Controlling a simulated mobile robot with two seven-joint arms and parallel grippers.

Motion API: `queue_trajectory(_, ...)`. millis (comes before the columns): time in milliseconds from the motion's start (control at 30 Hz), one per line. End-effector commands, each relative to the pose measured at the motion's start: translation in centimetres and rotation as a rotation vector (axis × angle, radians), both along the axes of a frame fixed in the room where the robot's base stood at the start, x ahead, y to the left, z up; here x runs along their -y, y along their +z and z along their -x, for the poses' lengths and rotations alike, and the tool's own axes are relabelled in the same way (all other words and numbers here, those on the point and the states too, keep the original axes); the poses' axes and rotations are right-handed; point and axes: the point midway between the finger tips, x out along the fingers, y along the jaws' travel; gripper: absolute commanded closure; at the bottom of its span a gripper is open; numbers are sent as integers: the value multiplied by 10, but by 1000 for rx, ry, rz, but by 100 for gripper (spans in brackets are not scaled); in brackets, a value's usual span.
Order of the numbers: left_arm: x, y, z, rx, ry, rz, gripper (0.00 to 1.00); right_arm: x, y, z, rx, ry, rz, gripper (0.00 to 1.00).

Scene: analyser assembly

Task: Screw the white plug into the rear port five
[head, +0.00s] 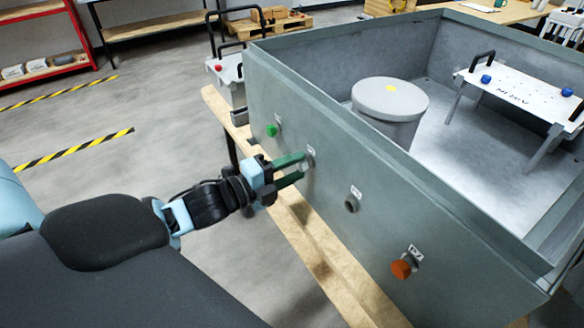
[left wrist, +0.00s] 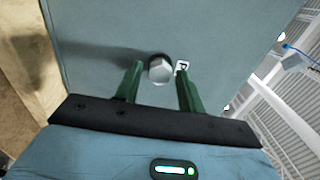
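The white plug (left wrist: 160,69) has a hexagonal head and sits at the grey-green wall of the large box, in a port beside a small label (left wrist: 182,66). The label's text is too small to read surely. In the head view the plug (head: 305,165) shows small and pale, partly behind the fingers. My left gripper (head: 296,167) reaches the wall there. In the left wrist view my left gripper (left wrist: 160,80) has its green fingers on either side of the plug, with a visible gap on each side. How deep the plug sits is hidden. My right gripper is out of view.
Inside the open box (head: 475,130) stand a grey cylinder (head: 390,108) and a white plate with handles (head: 520,92). A wooden bench edge (head: 318,250) runs below.

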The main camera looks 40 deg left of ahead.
Motion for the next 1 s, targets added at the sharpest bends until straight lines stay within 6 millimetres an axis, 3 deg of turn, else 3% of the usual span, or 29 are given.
queue_trajectory(167, 0, 4, 0, -35, 0, 94, 61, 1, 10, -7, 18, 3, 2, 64)
queue_trajectory(367, 0, 7, -1, -142, 0, 364, 61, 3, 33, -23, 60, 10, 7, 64)
queue_trajectory(700, 0, 6, -1, -367, -1, 900, 61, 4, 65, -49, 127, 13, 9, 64)
queue_trajectory(1000, 1, 3, 0, -574, -2, 1394, 61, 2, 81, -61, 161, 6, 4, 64)
